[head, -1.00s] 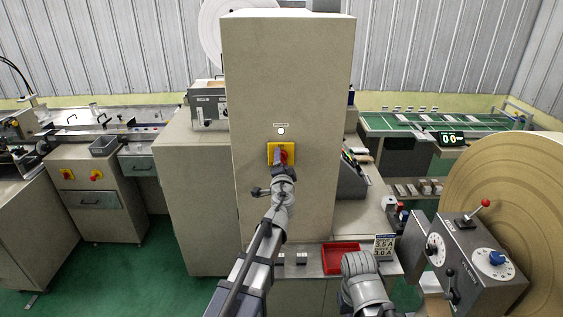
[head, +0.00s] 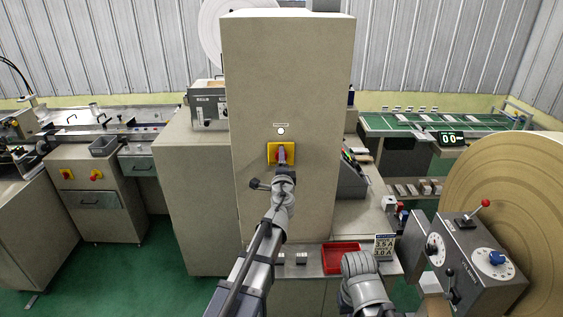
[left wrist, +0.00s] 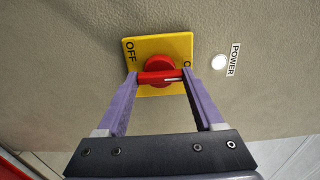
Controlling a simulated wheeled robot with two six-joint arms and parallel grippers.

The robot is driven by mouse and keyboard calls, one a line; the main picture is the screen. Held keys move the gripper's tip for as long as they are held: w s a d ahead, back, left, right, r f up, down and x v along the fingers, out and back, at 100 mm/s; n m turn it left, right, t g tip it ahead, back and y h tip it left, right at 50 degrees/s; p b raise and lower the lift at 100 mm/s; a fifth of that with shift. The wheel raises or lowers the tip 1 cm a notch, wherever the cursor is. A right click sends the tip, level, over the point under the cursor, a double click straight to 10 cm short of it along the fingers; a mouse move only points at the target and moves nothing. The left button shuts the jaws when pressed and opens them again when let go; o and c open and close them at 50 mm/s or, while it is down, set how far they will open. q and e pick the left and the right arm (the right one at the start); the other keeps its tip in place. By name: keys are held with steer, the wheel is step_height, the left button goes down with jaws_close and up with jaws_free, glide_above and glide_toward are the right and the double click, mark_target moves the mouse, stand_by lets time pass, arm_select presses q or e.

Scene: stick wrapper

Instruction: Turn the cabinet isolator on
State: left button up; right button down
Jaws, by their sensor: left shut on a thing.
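The isolator is a yellow plate (head: 271,146) with a red rotary knob on the front of the tall beige cabinet (head: 290,80). In the left wrist view the plate (left wrist: 183,43) reads OFF at its left end; a partly covered letter shows at its right end. The red knob's handle (left wrist: 160,77) lies across, its white line toward that right end. My left gripper (head: 282,153) is shut on the handle, with one purple finger at each end in the left wrist view (left wrist: 163,83). My right gripper (head: 358,263) hangs low; its fingers cannot be made out.
A whitish round lamp (left wrist: 219,62) sits beside a POWER label (left wrist: 233,60), above the plate in the head view. A red tray (head: 341,257) lies on the ledge below. A grey control box (head: 470,262) and large roll (head: 520,190) stand at right.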

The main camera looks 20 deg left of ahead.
arm_select(q)
steer(key=o, duration=1.4)
steer(key=shift+s, duration=0.15)
steer(key=v, duration=0.7)
steer(key=shift+s+d, duration=0.15)
steer(key=shift+s, duration=0.15)
